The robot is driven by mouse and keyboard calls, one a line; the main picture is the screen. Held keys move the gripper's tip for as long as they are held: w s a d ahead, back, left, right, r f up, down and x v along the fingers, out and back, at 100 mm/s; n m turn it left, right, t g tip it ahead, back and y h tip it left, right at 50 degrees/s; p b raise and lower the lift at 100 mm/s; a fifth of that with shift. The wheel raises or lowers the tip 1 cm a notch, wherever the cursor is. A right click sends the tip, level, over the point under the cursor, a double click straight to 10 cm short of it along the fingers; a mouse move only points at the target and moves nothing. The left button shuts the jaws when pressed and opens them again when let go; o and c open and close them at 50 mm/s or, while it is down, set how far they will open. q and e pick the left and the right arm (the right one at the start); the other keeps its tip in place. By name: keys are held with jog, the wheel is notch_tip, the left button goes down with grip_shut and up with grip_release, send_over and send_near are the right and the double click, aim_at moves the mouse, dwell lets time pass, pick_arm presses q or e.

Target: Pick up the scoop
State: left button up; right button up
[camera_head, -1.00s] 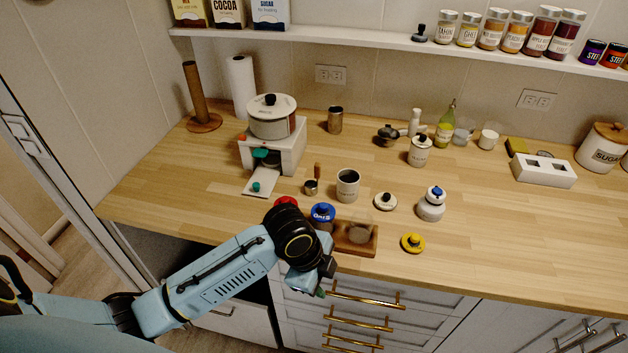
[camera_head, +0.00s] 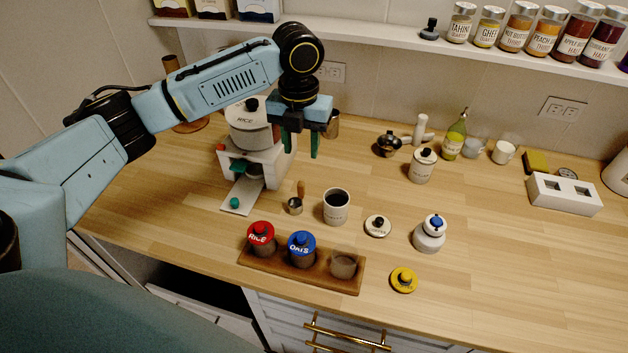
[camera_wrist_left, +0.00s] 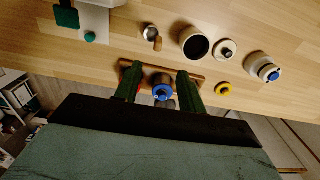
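The scoop (camera_head: 296,206) is a small metal cup with an upright wooden handle. It stands on the wooden counter between the rice dispenser's white tray and an open canister. In the left wrist view the scoop (camera_wrist_left: 150,33) shows near the top, beyond the fingertips. My left gripper (camera_head: 301,149) is raised above the counter, fingers pointing down, and appears behind and above the scoop in the head view. Its two green fingers are apart with nothing held between them, as the left wrist view (camera_wrist_left: 158,78) also shows. My right gripper is not in view.
The open canister (camera_head: 337,207) stands just right of the scoop; the dispenser (camera_head: 250,160) is behind left. A wooden tray (camera_head: 285,276) with red-lidded and blue-lidded jars lies in front. A round lid (camera_head: 377,226) and white bottle (camera_head: 429,235) are further right.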

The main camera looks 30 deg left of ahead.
aim_at(301, 183)
pick_arm(q)
notch_tip(301, 183, down, 7)
jog(key=shift+s+a+r, duration=0.1)
jog(key=shift+s+a, duration=0.05)
notch_tip(301, 183, down, 2)
jog(key=shift+f, duration=0.1)
notch_tip(301, 183, down, 3)
jog(key=shift+f, duration=0.4)
grip_shut()
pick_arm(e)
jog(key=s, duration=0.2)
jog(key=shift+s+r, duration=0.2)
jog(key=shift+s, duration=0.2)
